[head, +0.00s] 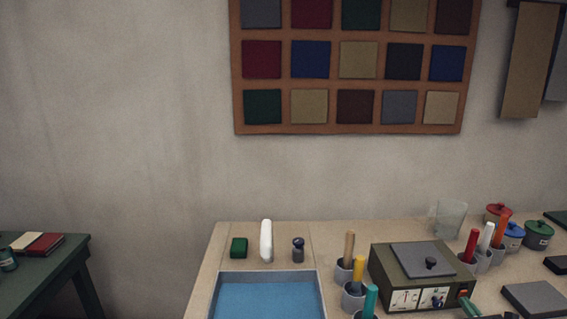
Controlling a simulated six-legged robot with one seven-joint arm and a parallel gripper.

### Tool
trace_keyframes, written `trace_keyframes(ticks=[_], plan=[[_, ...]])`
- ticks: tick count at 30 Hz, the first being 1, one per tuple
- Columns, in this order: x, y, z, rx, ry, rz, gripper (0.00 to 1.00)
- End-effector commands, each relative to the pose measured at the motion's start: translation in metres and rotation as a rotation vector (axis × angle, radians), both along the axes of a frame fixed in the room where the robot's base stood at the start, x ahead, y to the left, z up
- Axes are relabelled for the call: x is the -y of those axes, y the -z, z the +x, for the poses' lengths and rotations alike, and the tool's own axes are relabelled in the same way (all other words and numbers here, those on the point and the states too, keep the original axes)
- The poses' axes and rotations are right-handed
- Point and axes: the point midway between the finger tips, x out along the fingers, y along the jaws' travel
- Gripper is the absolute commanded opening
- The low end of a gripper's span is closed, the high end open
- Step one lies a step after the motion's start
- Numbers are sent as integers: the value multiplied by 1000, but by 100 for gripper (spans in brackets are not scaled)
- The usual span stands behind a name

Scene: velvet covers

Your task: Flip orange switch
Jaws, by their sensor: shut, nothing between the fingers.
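An olive box (378,278) with a grey lid and dark knob stands on the worktop at the right. Its front carries a pale panel (405,300) and a second panel (436,297), both with small markings that may include a lever; they are too small to read. An orange-handled stick (501,229) stands among the cups behind the box. My gripper is not in this view.
A basin of blue liquid (268,299) is set in the worktop (208,268). A green block (239,248), a white upright piece (266,240) and a dark knob (298,249) stand behind it. Cups with coloured sticks flank the box. A green table (60,275) stands at left.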

Motion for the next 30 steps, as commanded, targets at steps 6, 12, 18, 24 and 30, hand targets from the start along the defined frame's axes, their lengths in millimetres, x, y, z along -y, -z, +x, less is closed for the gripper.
trace_keyframes(ticks=[6,12,18,24,30], plan=[[0,-2,-13,3,-1,-2,0],[1,-2,-28,3,0,-2,0],[2,-1,-43,1,0,-2,0],[2,-1,-57,2,0,-1,0],[2,-1,-72,1,0,-1,0]])
